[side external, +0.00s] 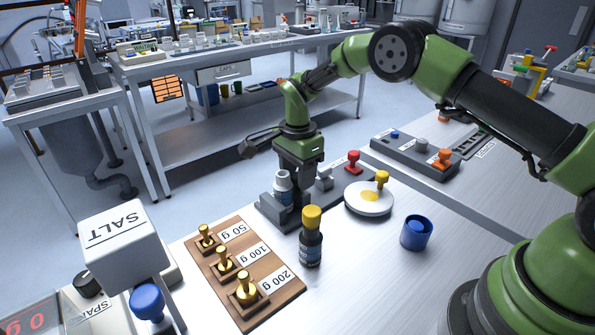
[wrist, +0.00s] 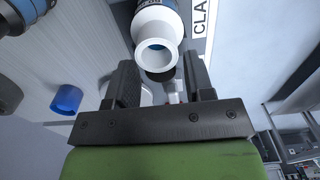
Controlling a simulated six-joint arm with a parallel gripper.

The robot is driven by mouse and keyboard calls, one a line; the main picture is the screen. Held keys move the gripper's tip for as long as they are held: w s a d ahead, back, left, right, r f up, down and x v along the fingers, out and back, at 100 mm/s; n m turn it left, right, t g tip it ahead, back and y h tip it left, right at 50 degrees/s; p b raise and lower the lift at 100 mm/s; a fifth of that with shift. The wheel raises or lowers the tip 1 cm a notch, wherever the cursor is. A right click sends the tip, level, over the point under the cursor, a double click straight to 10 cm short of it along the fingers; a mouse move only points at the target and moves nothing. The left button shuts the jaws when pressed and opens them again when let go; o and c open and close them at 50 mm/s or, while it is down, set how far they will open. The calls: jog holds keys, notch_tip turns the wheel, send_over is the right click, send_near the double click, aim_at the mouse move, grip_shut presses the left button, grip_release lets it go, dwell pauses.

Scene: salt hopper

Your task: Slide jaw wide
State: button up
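The clamp (side external: 272,211) is a dark grey fixture on the near bench, with part of its "CLA..." label (wrist: 203,18) showing in the wrist view. A bottle with an open white neck (side external: 283,186) stands in it; it also shows in the wrist view (wrist: 158,28). A grey knob (side external: 324,180) sits just right of my gripper. My gripper (side external: 301,190) points down over the clamp, beside the bottle. In the wrist view its two fingers (wrist: 163,82) are apart, with the bottle neck ahead of them. The fingers hide much of the clamp, and I cannot tell where its jaw stands.
A dark bottle with a yellow cap (side external: 311,243) stands in front. A white disc with a yellow knob (side external: 370,199), a red knob (side external: 353,161) and a blue cup (side external: 416,233) are to the right. A wooden weight rack (side external: 273,298) and a SALT box (side external: 122,250) are to the left.

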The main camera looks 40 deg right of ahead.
grip_shut()
jog(key=shift+d, duration=1.2)
jog(key=shift+o, duration=1.4)
grip_release()
notch_tip(320, 180, up, 10)
